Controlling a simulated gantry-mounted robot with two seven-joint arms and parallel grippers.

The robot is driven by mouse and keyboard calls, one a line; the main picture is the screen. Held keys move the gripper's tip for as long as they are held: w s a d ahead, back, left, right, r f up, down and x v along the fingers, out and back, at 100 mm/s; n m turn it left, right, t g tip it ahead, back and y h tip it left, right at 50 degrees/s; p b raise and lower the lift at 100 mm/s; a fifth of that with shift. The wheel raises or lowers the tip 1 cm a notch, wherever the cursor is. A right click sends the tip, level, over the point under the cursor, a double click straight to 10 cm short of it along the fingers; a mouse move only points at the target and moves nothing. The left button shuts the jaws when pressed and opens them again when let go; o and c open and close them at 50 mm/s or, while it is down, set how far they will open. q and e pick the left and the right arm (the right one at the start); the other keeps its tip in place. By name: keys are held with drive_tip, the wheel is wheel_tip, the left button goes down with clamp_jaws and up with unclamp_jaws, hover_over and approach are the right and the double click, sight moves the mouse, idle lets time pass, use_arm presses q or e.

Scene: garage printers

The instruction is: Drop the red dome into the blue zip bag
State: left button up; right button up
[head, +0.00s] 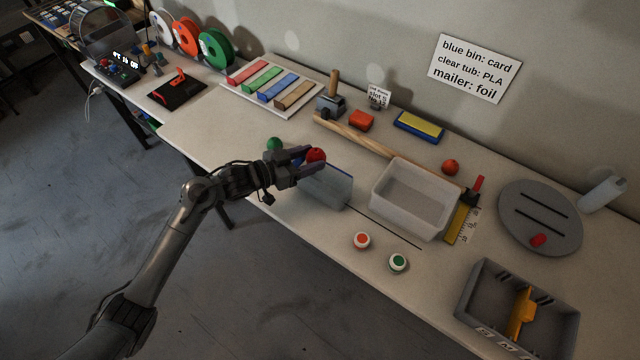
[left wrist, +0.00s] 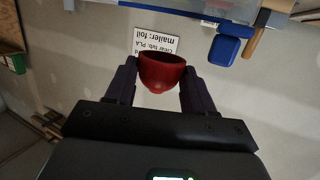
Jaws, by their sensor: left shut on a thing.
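My left gripper (head: 308,163) is shut on the red dome (head: 316,154). In the left wrist view the red dome (left wrist: 162,72) sits between the two dark fingers (left wrist: 160,82). The blue zip bag (head: 328,187) stands upright near the table's front edge, a translucent bluish pouch. The gripper and dome are at its upper left edge in the head view, partly covering it. I cannot tell whether the dome is directly over its opening. My right gripper is in neither view.
A clear tub (head: 412,200) stands right of the bag. A green ball (head: 274,144) lies left of the gripper. A wooden rod (head: 365,137) lies behind. Two small round pieces, orange (head: 362,240) and green (head: 398,262), are in front. A grey bin (head: 515,310) is at front right.

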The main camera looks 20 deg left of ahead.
use_arm(q)
drive_tip(key=o, duration=1.1)
drive_tip(key=shift+f, duration=0.1)
drive_tip(key=shift+p+v, duration=0.5)
drive_tip(key=shift+v, duration=4.9)
drive_tip(key=shift+d, duration=0.1)
